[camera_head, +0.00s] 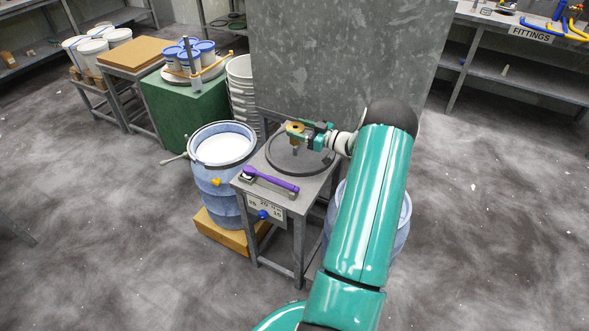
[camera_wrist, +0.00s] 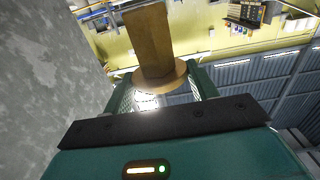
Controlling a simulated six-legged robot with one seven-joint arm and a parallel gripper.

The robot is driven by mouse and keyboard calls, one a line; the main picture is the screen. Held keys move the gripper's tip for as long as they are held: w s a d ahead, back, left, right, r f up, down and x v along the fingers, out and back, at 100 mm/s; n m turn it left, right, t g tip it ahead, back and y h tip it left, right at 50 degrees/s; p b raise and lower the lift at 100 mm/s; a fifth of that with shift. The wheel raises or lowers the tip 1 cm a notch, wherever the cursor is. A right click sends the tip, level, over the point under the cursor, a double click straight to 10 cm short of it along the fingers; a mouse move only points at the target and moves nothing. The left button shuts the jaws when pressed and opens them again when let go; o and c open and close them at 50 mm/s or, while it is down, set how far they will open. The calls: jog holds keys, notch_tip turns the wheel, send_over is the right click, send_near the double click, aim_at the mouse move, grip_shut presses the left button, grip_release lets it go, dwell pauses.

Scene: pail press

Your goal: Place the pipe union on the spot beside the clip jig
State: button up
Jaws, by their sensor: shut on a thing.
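My gripper (camera_head: 310,131) reaches over the small grey metal table and is shut on a brass-coloured flanged piece (camera_head: 294,127), which looks like the pipe union. In the wrist view, the pipe union (camera_wrist: 158,75) sits between the two green fingers (camera_wrist: 161,92), its round flange nearest the palm and a squarer body pointing away. It appears held above a dark round plate (camera_head: 277,162) on the table; the exact gap is unclear. I cannot clearly make out the clip jig or a marked spot beside it.
A purple-handled tool (camera_head: 270,182) lies on the table's front edge. A blue drum (camera_head: 212,178) stands left of the table, and a tall grey panel (camera_head: 345,60) rises behind. Blue-lidded tubs (camera_head: 195,58) stand on a green block (camera_head: 185,110). A fittings shelf (camera_head: 530,66) is at right.

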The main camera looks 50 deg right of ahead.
jog(key=shift+s+a+f, duration=1)
jog(key=shift+a+f, duration=0.25)
jog(key=shift+f, duration=0.7)
jog(key=shift+s+a+f, duration=1.05)
jog(key=shift+a+f, duration=0.25)
jog(key=shift+f, duration=0.6)
jog(key=shift+s+a+f, duration=1)
jog(key=shift+a+f, duration=0.25)
jog(key=shift+f, duration=0.7)
jog(key=shift+f, duration=0.15)
jog(key=o, duration=1.1)
